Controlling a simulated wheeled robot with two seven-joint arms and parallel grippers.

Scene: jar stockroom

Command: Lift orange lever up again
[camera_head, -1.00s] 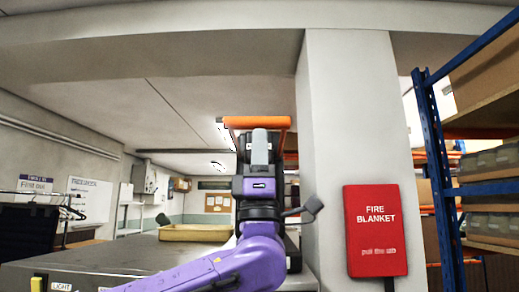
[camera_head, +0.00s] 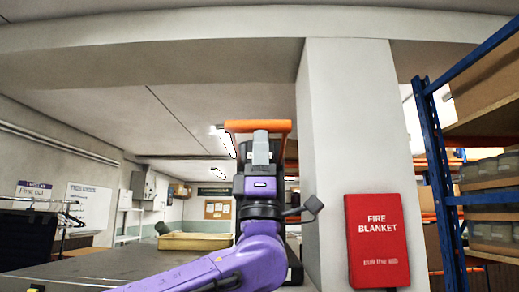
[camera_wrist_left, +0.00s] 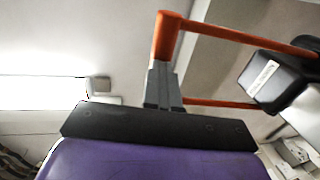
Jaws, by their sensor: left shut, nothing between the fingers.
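The orange lever (camera_head: 231,126) is a U-shaped handle with a crossbar near the middle of the head view. In the left wrist view, the orange lever (camera_wrist_left: 167,36) has two arms running right to a black housing (camera_wrist_left: 276,80). My left gripper (camera_head: 261,136) points upward with its grey fingers closed together and empty. Its tips overlap the crossbar in the head view. In the wrist view my left gripper (camera_wrist_left: 158,66) has its tips right by the underside of the crossbar; actual contact cannot be told. My right gripper is not in view.
A grey-topped surface (camera_head: 85,265) lies at lower left, with a yellow tray (camera_head: 195,241) on it. A pale pillar (camera_head: 350,120) stands right of the gripper, with a red fire blanket box (camera_head: 377,240). Blue-framed shelving (camera_head: 437,170) is at the right.

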